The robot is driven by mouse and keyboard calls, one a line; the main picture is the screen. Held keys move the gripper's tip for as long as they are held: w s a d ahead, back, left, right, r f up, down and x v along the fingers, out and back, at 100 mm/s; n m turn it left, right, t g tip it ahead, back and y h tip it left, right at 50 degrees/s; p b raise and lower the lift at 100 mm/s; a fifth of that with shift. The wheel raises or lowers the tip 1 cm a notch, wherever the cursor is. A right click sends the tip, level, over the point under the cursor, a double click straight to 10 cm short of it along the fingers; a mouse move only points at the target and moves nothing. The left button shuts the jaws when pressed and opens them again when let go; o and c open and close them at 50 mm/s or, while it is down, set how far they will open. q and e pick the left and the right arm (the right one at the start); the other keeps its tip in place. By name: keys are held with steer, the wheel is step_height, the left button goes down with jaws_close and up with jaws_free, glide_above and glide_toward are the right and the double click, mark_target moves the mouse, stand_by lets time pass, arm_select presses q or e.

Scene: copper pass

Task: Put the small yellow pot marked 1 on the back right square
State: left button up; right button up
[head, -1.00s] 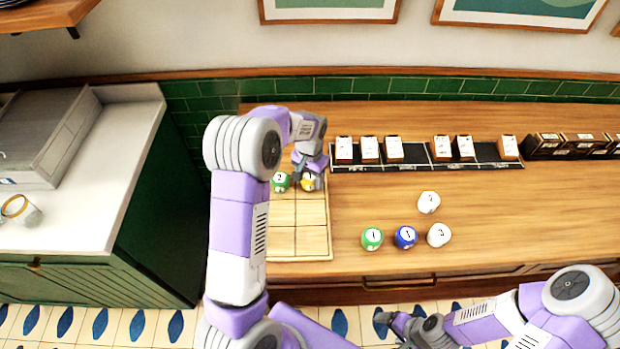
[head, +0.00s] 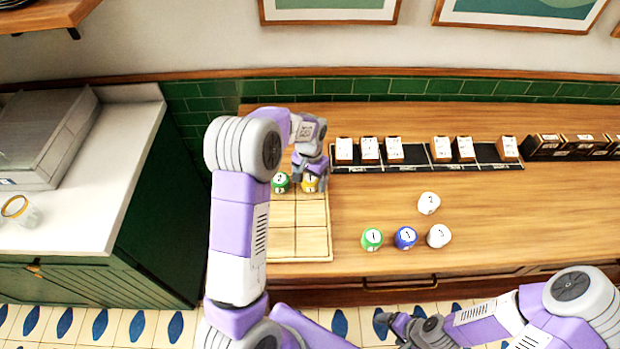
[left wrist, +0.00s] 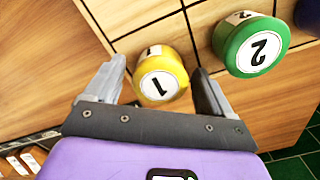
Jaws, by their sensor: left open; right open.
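The small yellow pot marked 1 (head: 310,184) stands upright on the back right square of the wooden grid board (head: 283,240). It also shows in the left wrist view (left wrist: 160,76), between and a little beyond the open fingers. My left gripper (head: 311,170) is open just above and behind the yellow pot in the head view, partly covering the board's back edge. My right gripper (head: 384,320) is low in front of the counter, far from the pot, with its fingers small in view.
A green pot marked 2 (head: 281,183) stands just left of the yellow pot. A green pot (head: 372,239), a blue pot (head: 405,237) and two white pots (head: 429,203) stand right of the board. A black rack (head: 425,170) with cards runs behind.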

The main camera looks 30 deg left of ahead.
mark_target(310, 178)
arm_select(q)
step_height(310, 178, up, 12)
steer(key=p, duration=0.1)
steer(key=shift+f, duration=0.1)
stand_by(0.6)
